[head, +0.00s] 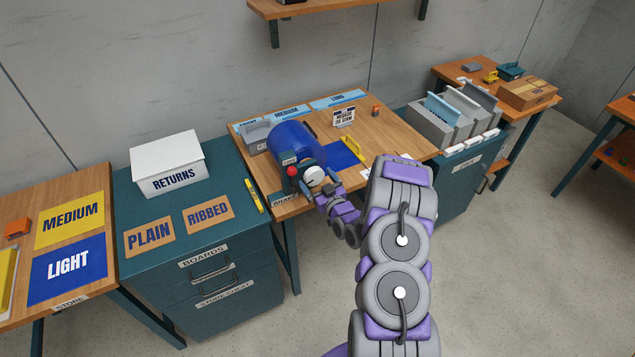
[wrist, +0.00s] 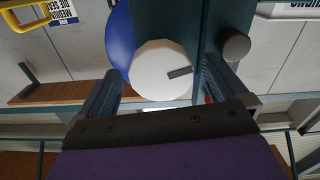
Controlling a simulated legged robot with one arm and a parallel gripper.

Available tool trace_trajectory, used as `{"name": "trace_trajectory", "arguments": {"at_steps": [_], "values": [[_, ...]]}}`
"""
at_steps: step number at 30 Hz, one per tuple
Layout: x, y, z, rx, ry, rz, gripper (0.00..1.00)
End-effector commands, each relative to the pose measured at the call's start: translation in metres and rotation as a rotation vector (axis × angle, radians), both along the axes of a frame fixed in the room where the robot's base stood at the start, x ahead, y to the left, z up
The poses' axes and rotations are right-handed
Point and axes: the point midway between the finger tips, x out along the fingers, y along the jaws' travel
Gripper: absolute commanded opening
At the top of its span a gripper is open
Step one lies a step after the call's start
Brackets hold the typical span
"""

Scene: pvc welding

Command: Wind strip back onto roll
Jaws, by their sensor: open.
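The blue roll (head: 293,138) stands on the wooden bench, and a flat blue strip (head: 343,153) extends from its right side across the bench top. A white round knob (head: 314,175) is at the roll's near end. In the wrist view the white knob (wrist: 162,72), with a dark mark on its face, lies between my fingers, with part of the blue roll (wrist: 120,40) behind it. My gripper (wrist: 160,66) is open around the knob; I cannot tell whether the fingers touch it. In the head view my gripper (head: 324,191) is partly hidden by my arm.
A red-topped post (head: 292,171) stands close left of the knob, above a BRAKE label. A yellow frame (head: 351,149) and a small sign (head: 344,116) stand on the bench. The white RETURNS box (head: 167,164) sits on the left cabinet. Floor at right is clear.

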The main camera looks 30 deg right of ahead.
Motion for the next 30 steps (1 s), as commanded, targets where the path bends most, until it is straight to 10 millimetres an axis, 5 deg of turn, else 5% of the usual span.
{"name": "trace_trajectory", "arguments": {"at_steps": [6,30], "values": [[-0.0001,-0.0001,-0.0003,0.000,0.001,0.000,1.00],[-0.0005,-0.0010,-0.0003,0.000,0.001,-0.002,0.23]]}}
